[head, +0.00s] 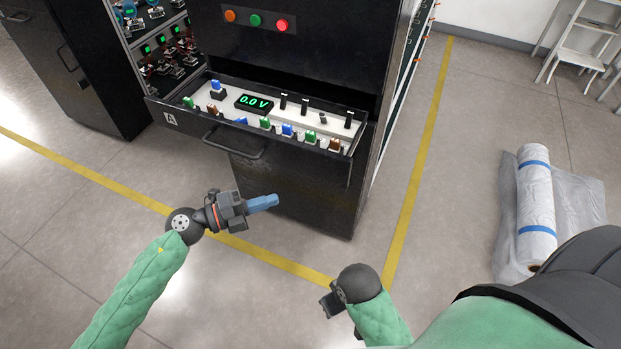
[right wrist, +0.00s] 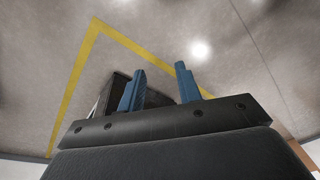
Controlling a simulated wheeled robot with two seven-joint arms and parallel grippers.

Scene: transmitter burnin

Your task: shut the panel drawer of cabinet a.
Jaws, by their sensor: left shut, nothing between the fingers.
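Cabinet a (head: 295,192) is a black cabinet at the top middle of the head view. Its panel drawer (head: 190,124), marked A, is pulled out and open. Inside show a white panel with a green 0.0 V display, knobs and coloured connectors. A dark bar handle (head: 235,146) is on the drawer front. My left gripper (head: 275,201) is shut and empty, in front of and below the drawer, apart from it. My right gripper (right wrist: 158,85) is open and empty in the right wrist view, its blue fingers spread. In the head view only its wrist shows, lower middle.
Red, green and orange lights (head: 255,20) are above the drawer. Another black cabinet (head: 85,85) stands at the left. Yellow floor lines (head: 415,180) run around the cabinet. A wrapped roll (head: 535,195) lies at the right, below a step stool (head: 580,50). The floor before the drawer is clear.

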